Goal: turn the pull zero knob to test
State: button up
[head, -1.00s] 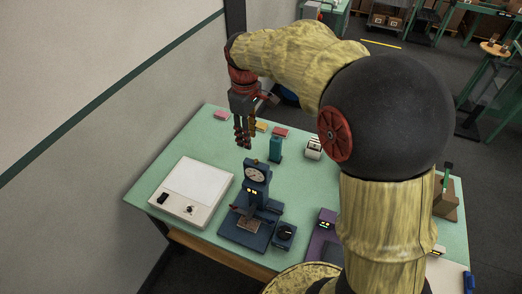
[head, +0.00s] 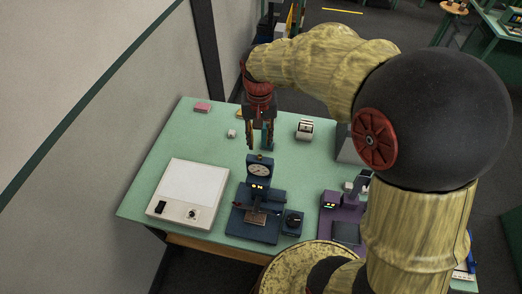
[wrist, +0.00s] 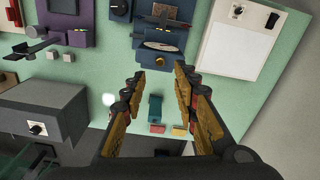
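A small dark blue box with a round black knob (head: 292,221) stands at the right of the blue gauge tester (head: 260,196). I take this to be the pull zero knob; its markings are too small to read. In the wrist view the knob (wrist: 118,7) is at the top edge, left of the tester (wrist: 165,28). My gripper (head: 259,148) points down above the table, behind the tester's dial, apart from the knob. In the wrist view my gripper (wrist: 160,73) has its fingers spread with nothing between them.
A white panel box (head: 188,192) with its own knob lies left of the tester. A purple device (head: 340,222) stands to the right. A teal block (wrist: 155,108) stands below the gripper. A grey box with a knob (wrist: 45,112) shows at the left in the wrist view.

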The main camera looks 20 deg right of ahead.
aim_at(260, 155)
jog(key=shift+f+m, duration=0.15)
jog(key=shift+m, duration=0.15)
notch_tip(260, 155, down, 8)
jog(key=b, duration=0.5)
jog(key=shift+r, duration=0.2)
jog(key=shift+r, duration=0.1)
jog(key=shift+c, duration=0.6)
grip_shut()
